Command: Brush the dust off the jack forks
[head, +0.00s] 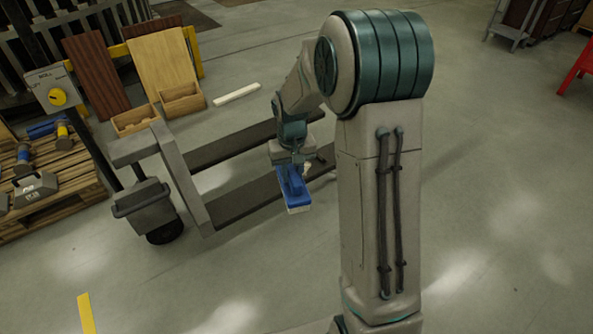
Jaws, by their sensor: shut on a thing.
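The pallet jack's two dark forks run side by side across the middle left of the head view: the far fork (232,143) and the near fork (248,196). They join a grey upright frame (182,178) at their left end. My gripper (291,163) is shut on a blue brush (292,187) with pale bristles at its lower end. The brush hangs over the near fork and hides part of it. I cannot tell whether the bristles touch it. Dust on the forks is too small to make out.
A pallet (60,180) with tools and weights stands at the left. Boards (162,62) and wooden boxes (181,99) stand behind the jack. A white bar (236,94) lies on the floor. A red stand (577,68) is at far right.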

